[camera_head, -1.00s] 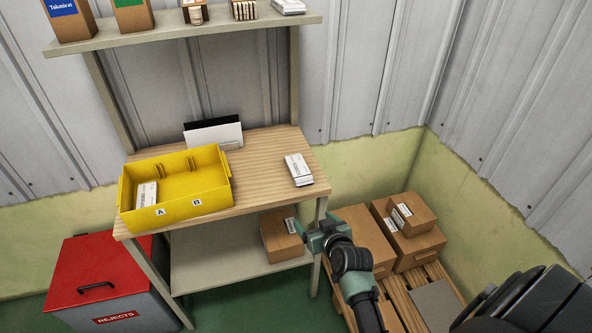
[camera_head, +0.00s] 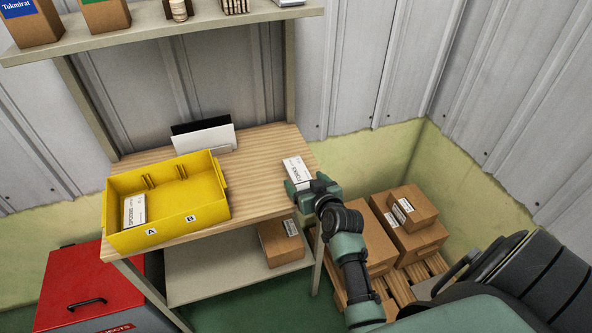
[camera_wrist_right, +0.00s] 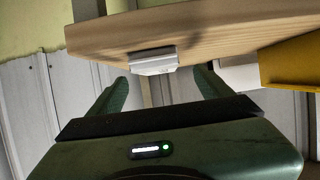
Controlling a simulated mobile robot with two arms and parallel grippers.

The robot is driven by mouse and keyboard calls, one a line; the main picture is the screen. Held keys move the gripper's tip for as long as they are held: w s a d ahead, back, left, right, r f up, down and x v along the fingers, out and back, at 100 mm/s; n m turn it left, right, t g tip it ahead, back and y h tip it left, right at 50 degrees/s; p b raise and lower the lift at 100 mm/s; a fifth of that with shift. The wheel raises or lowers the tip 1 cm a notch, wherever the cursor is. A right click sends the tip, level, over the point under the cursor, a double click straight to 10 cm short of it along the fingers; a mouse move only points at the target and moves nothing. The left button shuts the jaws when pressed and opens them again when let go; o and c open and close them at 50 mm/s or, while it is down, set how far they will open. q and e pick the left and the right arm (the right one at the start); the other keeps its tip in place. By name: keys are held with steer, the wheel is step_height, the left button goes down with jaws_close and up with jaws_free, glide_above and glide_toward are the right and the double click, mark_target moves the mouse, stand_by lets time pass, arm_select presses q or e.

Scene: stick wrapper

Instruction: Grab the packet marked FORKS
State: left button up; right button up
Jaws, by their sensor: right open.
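The white packet marked FORKS (camera_head: 297,172) lies on the right end of the wooden table top. It also shows in the right wrist view (camera_wrist_right: 153,61), near the table edge. My right gripper (camera_head: 305,192) is open and empty, just in front of the packet in the head view and partly overlapping its near end there. In the right wrist view the two fingers (camera_wrist_right: 160,88) are spread, with the packet beyond them and between them. I cannot tell whether they touch it. My left gripper is not in view.
A yellow bin (camera_head: 165,232) marked A and B stands on the table's left, with a white packet marked SPOONS (camera_head: 133,210) in section A. A white card holder (camera_head: 205,139) stands behind. Boxes (camera_head: 413,208) sit on a pallet at right; a red rejects bin (camera_head: 75,275) is at lower left.

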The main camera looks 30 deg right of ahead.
mark_target(300, 174)
steer(key=shift+w+d, duration=0.2)
steer(key=shift+w, duration=0.25)
steer(key=p+x, duration=0.1)
steer(key=x, duration=0.3)
steer(key=shift+w+d+f, duration=0.15)
steer(key=shift+w+f, duration=0.1)
steer(key=c, duration=1.5)
